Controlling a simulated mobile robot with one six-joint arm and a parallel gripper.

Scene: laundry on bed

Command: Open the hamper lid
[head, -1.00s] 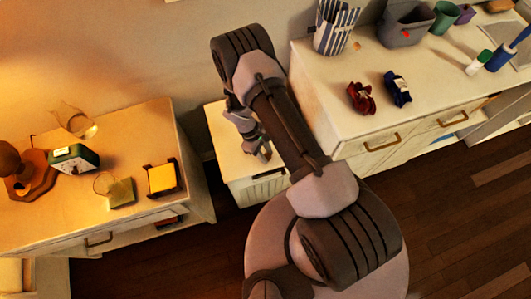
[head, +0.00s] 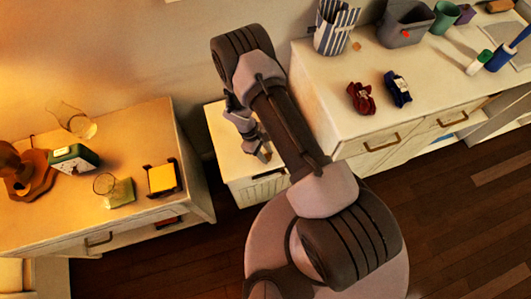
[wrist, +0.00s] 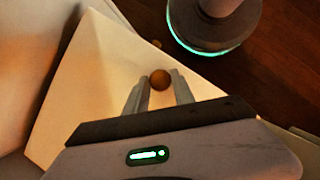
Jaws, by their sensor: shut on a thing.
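The hamper (head: 259,189) is a pale box with a slatted front, standing between two pale cabinets. Its flat cream lid (head: 222,127) lies down on the box and also fills the middle of the wrist view (wrist: 88,85). A round brown knob (wrist: 160,80) on the lid sits between my fingertips in the wrist view. My gripper (head: 263,156) is over the near part of the lid and is shut on the knob. In the head view the knob is hidden by my gripper, and my arm covers part of the hamper's right side.
A nightstand (head: 40,222) at left holds a lamp, a green clock (head: 73,158), a glass and a yellow block (head: 162,179). A dresser (head: 335,120) at right holds several items, including red (head: 361,98) and blue (head: 397,89) cloths. Dark floor (head: 445,215) is clear at lower right.

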